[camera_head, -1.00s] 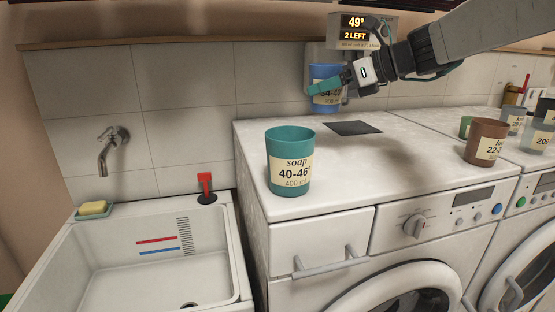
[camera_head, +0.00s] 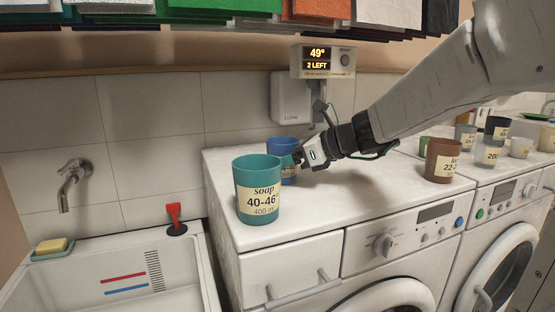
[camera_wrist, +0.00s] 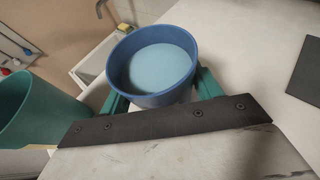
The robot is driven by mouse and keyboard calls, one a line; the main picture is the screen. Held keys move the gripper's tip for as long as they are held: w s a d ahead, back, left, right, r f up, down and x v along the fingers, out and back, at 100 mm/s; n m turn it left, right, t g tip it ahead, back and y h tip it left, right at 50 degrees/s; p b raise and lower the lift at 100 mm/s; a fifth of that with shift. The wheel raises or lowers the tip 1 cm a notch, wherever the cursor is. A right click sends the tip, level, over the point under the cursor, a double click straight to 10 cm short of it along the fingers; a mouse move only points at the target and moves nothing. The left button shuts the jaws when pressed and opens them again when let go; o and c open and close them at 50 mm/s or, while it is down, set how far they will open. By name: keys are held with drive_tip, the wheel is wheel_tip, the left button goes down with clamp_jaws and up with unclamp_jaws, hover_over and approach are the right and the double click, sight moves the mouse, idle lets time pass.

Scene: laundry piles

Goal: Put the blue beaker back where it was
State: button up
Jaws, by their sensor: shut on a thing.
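The blue beaker (camera_head: 284,160) is on or just above the white machine top, behind and right of the teal soap beaker; I cannot tell whether it touches the surface. My gripper (camera_head: 296,160) is shut on it from the right. In the wrist view the blue beaker (camera_wrist: 152,65) is upright between the teal fingers, with pale blue contents inside. The teal beaker (camera_head: 258,190), labelled "soap 40-46°, 400 ml", stands at the machine's front left; it also shows at the left of the wrist view (camera_wrist: 35,115).
A brown beaker (camera_head: 441,160) stands to the right, with several other beakers beyond it. A wall unit (camera_head: 323,61) reads "49°, 2 LEFT". A dark flat pad (camera_wrist: 308,70) is on the surface at right in the wrist view.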

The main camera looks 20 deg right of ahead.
drive_tip(key=o, duration=1)
drive_tip(key=shift+f, duration=0.1)
drive_tip(key=v, duration=1.2)
